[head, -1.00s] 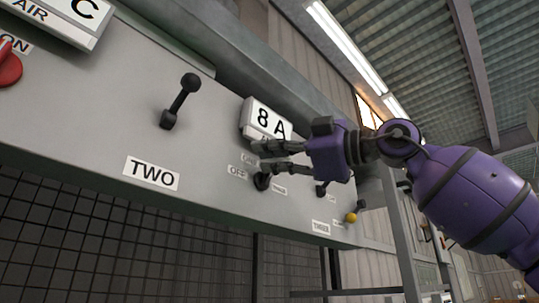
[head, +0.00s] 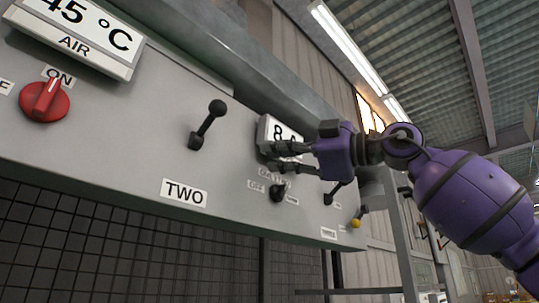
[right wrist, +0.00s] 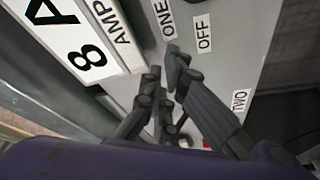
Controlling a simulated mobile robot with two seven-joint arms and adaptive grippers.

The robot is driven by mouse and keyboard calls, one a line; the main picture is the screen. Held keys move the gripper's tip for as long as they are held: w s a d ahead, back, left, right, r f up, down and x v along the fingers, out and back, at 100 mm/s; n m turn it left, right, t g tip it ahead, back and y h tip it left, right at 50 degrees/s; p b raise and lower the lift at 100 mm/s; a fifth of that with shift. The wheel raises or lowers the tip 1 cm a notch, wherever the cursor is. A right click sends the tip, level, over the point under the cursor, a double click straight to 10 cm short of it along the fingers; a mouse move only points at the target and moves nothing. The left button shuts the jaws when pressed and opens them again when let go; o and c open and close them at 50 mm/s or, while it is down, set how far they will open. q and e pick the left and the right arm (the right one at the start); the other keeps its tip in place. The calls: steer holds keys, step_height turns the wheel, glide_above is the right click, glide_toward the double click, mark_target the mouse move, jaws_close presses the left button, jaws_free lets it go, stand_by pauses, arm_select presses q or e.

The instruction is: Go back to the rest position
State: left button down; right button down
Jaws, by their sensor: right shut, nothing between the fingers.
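My right gripper (head: 270,158) is shut and empty in front of the grey control panel (head: 120,125), in the head view. Its fingers overlap the lower part of the white 8 A display (head: 277,132). A black knob (head: 278,193) sits just below the fingers. In the right wrist view the dark fingers (right wrist: 165,72) are close together, beside the AMP display (right wrist: 85,35) and the ONE and OFF labels (right wrist: 204,32). I cannot tell whether the fingers touch the panel. My left gripper is not in view.
The panel holds a red knob (head: 45,100) at ON, a black lever (head: 207,125) above the TWO label (head: 184,193), and an AIR display (head: 85,35). A smaller lever (head: 333,193) and a yellow-tipped one (head: 357,219) are at right. Dark mesh (head: 130,238) lies below.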

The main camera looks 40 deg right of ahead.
steer(key=d+b+v, duration=0.1)
steer(key=b+v, duration=0.2)
steer(key=v, duration=0.6)
steer(key=shift+w, duration=0.15)
